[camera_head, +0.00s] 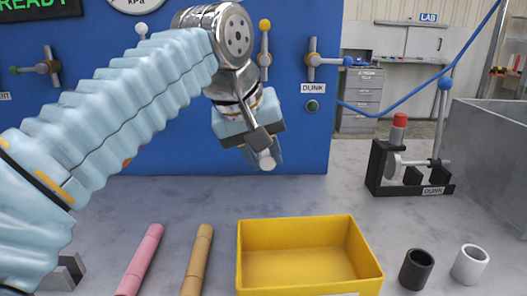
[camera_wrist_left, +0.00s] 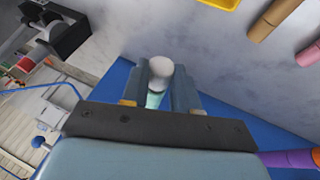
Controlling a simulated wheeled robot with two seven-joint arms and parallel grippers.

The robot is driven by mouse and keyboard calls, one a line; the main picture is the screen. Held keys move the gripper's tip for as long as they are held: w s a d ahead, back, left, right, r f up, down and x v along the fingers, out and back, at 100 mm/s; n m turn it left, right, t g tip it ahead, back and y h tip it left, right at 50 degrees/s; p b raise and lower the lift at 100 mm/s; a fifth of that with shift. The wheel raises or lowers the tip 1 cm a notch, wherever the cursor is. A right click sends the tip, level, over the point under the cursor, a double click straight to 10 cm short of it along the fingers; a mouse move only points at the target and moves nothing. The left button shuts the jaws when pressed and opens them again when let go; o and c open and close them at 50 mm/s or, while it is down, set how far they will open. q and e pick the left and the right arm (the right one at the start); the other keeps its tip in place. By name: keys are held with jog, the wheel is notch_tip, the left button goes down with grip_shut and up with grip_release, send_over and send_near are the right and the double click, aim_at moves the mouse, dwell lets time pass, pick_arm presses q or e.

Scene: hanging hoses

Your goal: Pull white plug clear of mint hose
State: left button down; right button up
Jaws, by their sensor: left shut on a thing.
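My left gripper (camera_head: 262,155) points down in front of the blue panel. The white plug (camera_head: 267,160) shows at its fingertips. In the left wrist view the plug's rounded pale end (camera_wrist_left: 160,66) sits between the two jaws, which are shut on it. A small mint piece, which looks like the mint hose (camera_wrist_left: 153,100), shows between the jaws behind the plug, toward the palm. The rest of that hose is hidden, and I cannot tell how far the plug sits in it. My right gripper is not in view.
A yellow bin (camera_head: 310,232) stands on the grey table. Pink (camera_head: 140,260) and tan (camera_head: 198,260) tubes lie left of it; black (camera_head: 416,270) and white (camera_head: 470,265) cups stand right. A black fixture (camera_head: 400,165) with a red-topped peg stands at the back right.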

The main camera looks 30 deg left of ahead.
pick_arm(q)
jog(key=shift+s, duration=0.1)
jog(key=s+d, duration=0.1)
jog(key=s, duration=0.1)
jog(key=s+d+b, duration=0.1)
jog(key=shift+s+d, duration=0.2)
jog(key=shift+s, duration=0.2)
dwell(0.5)
jog(key=shift+r, duration=0.1)
jog(key=shift+s+d+r+p, duration=0.3)
jog(key=shift+s+d+r, duration=0.1)
jog(key=shift+s+r, duration=0.3)
jog(key=shift+s+d+r+p, duration=0.3)
jog(key=shift+s+d+r, duration=0.1)
jog(key=shift+s+r, duration=0.2)
